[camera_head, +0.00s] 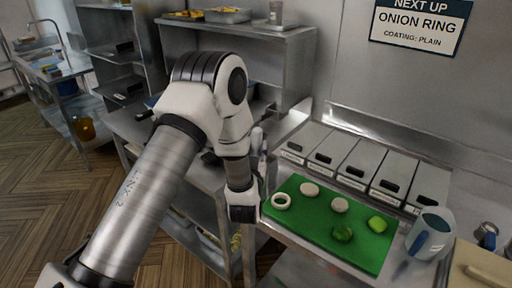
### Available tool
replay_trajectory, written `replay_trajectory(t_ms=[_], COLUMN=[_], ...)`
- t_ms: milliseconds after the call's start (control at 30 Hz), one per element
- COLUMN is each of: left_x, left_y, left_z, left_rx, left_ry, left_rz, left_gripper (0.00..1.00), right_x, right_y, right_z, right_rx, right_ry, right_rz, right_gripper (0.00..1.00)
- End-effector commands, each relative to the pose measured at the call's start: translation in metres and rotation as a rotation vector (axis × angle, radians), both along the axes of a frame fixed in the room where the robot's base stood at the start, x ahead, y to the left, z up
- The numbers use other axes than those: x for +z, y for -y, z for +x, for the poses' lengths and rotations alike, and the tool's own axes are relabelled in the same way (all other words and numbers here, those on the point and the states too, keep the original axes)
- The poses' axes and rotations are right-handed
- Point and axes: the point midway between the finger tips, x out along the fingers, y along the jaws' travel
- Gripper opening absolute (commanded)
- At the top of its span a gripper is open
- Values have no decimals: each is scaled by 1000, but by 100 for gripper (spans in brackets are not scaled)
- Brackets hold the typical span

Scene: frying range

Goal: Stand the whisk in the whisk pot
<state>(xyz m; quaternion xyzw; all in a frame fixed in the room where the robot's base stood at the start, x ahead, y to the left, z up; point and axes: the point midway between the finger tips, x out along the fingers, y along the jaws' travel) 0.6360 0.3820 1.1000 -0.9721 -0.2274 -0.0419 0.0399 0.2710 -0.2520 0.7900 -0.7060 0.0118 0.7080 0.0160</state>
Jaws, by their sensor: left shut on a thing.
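My left arm comes in from the left, bends at the elbow and reaches down beside the left end of the green board. My left gripper (260,158) is small in the view and partly behind the wrist. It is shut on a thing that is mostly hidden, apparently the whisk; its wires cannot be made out. A grey-blue round pot (436,222) with a blue part at its side stands at the right, apparently the whisk pot. The gripper is well to the left of it. My right gripper is not in view.
A green board (318,225) carries several pale and green round pieces. A row of lidded metal bins (357,163) stands behind it. A tan board (478,272) and a shiny metal item (487,235) lie at the right. A steel shelf (245,29) rises behind my arm.

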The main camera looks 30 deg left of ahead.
Motion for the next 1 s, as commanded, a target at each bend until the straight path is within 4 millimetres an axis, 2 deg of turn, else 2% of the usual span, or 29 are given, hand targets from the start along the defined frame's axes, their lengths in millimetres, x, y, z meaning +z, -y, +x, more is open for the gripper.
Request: replay_trajectory(t_ms=[33,133,467,500,567,600,867,1000], left_x=[-11,-18,-20,-20,-20,-20,-20,-22], left_y=[0,0,0,0,0,0,0,5], left_z=[0,0,0,0,0,0,0,-9], left_rx=[0,0,0,0,0,0,0,-2], left_ry=[1,1,1,1,1,1,0,-2], left_rz=[0,0,0,0,0,0,0,1], left_gripper=[0,0,0,32,53,58,58,58], right_x=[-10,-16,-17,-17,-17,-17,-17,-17], right_y=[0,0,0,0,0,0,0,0], right_z=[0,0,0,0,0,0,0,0], right_rx=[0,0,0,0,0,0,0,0], right_ry=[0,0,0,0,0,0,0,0], right_rz=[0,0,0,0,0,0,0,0], right_gripper=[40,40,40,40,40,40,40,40])
